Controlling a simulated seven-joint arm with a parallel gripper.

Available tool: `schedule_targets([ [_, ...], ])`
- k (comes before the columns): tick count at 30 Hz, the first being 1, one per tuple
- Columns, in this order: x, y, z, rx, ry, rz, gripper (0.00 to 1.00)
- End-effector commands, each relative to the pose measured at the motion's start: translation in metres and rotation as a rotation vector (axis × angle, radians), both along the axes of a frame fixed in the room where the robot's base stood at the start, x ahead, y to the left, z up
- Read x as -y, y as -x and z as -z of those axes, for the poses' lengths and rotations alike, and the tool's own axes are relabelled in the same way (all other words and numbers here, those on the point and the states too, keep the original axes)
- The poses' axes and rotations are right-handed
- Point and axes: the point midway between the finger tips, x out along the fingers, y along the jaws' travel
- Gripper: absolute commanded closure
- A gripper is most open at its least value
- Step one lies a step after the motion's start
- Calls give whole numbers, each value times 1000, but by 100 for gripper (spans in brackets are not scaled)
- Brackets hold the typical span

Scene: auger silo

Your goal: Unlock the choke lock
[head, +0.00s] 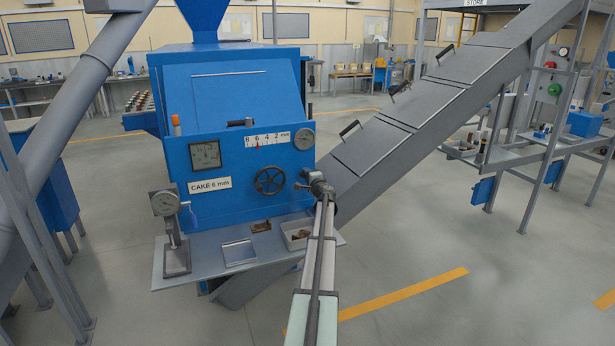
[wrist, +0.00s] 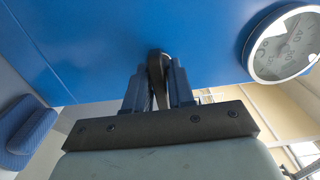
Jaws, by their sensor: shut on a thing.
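The blue machine (head: 225,90) stands at centre-left, with a black handwheel (head: 269,181) on its front panel. A small dark lever (head: 301,186), which looks like the choke lock, sits right of the wheel, partly hidden by my gripper. My gripper (head: 318,180) is at the panel's right edge. In the wrist view my gripper (wrist: 156,85) is shut on the dark lever (wrist: 155,66), which stands up between the fingers against the blue panel. The lever's pivot is hidden.
A thickness scale (head: 267,140) with a red pointer near 6 and a round gauge (head: 303,139) sit above the wheel. A sloping auger (head: 400,125) rises behind to the right.

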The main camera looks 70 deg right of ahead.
Motion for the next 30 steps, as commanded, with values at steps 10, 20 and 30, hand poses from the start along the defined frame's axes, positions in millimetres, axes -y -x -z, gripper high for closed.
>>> schedule_targets([
  [10, -1, 0, 0, -1, 0, -1, 74],
  [20, 0, 0, 0, 0, 0, 0, 62],
  [30, -13, 12, 0, 0, 0, 1, 62],
])
